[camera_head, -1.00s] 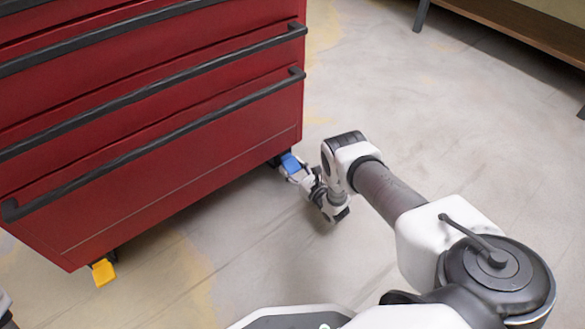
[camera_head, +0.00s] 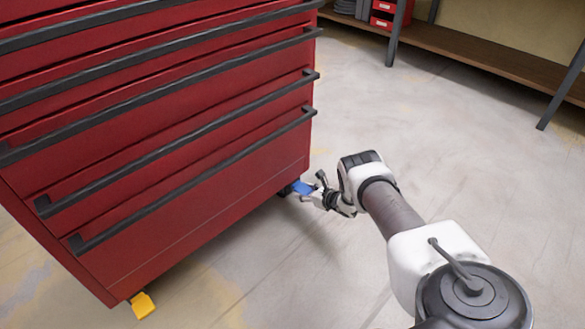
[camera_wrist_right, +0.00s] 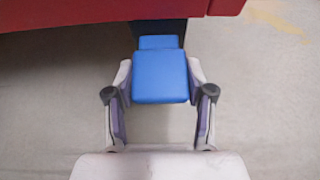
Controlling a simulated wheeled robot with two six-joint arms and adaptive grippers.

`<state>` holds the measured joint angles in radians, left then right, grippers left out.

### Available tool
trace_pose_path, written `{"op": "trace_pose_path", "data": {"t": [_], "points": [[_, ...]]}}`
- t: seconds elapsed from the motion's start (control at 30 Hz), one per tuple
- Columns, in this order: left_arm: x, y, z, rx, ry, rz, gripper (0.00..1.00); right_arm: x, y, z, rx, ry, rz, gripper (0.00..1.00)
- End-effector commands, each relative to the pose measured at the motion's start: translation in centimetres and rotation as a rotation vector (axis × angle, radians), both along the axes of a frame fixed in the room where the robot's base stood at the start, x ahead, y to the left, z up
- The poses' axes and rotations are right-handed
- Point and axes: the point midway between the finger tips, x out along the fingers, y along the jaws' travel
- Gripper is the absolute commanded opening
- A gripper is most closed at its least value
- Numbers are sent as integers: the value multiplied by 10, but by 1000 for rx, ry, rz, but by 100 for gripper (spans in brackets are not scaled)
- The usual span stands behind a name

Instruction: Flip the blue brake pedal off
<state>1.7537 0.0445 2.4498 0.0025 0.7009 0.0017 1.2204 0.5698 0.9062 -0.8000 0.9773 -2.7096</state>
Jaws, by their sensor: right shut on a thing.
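In the right wrist view the blue pedal (camera_wrist_right: 160,79) is a flat plate that sticks out from under the cabinet. My right gripper (camera_head: 314,189) is at the pedal, and in the wrist view its two fingers (camera_wrist_right: 160,72) stand one on each side of the plate. It is shut on the pedal. My left gripper is not in view.
A yellow pedal (camera_head: 143,305) sticks out at the cabinet's other lower corner. Black drawer handles (camera_head: 200,175) project from the cabinet front. A brown shelf bench (camera_head: 470,65) on dark legs stands at the back. The grey floor (camera_head: 440,130) between is clear.

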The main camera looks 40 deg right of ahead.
Motion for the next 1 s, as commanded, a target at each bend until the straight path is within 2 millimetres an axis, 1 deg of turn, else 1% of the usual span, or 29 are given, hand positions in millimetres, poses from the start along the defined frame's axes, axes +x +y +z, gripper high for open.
{"op": "trace_pose_path", "data": {"t": [0.03, 0.2, 0.4, 0.77, 0.8, 0.83, 0.87, 1.0], "points": [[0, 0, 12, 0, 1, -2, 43, 1, -1, 10, -2, 22, 1, 0], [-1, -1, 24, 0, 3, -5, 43, 1, -2, 11, -7, 96, 0, 0], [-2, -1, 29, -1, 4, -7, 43, 1, -2, 10, -10, 135, -1, 0], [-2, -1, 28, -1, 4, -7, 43, 1, -1, 9, -10, 139, -1, 0], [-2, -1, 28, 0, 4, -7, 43, 1, -1, 9, -10, 139, -1, 64], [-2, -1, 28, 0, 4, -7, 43, 1, -1, 9, -10, 139, -1, 75], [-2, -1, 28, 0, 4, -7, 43, 1, -1, 9, -10, 139, -1, 79], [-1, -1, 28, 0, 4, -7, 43, 1, -1, 9, -9, 140, 0, 79]]}}
